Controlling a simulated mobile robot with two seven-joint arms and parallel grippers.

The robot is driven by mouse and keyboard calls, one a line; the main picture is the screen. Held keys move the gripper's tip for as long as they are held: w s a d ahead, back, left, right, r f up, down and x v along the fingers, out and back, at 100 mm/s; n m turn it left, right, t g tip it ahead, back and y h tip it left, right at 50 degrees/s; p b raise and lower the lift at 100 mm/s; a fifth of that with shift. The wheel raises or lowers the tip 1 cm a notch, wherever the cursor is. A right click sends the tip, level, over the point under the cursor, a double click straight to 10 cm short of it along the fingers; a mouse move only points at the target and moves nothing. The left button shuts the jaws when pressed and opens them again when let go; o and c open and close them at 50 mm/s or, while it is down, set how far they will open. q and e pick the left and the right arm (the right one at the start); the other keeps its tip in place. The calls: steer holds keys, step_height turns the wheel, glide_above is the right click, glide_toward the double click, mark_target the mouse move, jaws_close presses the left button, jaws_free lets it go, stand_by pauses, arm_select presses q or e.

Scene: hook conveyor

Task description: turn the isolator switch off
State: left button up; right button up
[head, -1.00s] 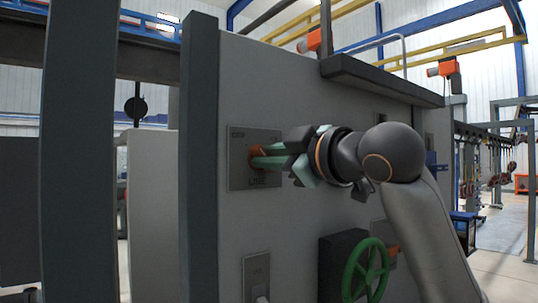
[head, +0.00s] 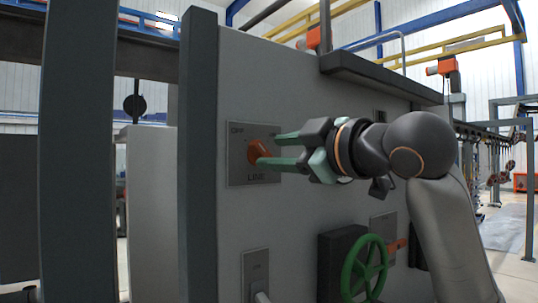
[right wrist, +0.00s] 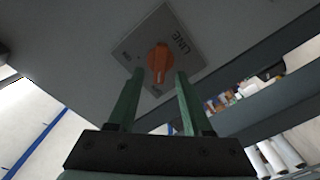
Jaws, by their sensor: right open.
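The isolator switch is an orange rotary knob (head: 259,149) on a grey plate (head: 236,176) lettered OFF at the upper left and LINE below. I cannot tell which label the knob points at. My right gripper (head: 268,150) is open, its green fingers reaching left toward the knob; in the head view the lower fingertip overlaps the knob's lower right side. In the right wrist view the knob (right wrist: 158,62) shows beyond and between the two spread fingertips (right wrist: 160,72), with nothing held. My left gripper is not in view.
A green handwheel (head: 365,270) is below my right arm on the same panel. Another switch plate (head: 256,266) is at the panel's bottom left. A dark ledge (head: 380,78) juts out above. A dark upright post (head: 199,160) stands left of the plate.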

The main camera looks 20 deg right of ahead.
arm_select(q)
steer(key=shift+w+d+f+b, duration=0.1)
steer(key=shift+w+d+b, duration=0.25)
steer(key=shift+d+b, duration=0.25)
arm_select(e)
steer(key=v, duration=0.9)
steer(key=shift+s, duration=0.2)
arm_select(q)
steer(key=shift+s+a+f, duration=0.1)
arm_select(e)
steer(key=shift+d, duration=0.1)
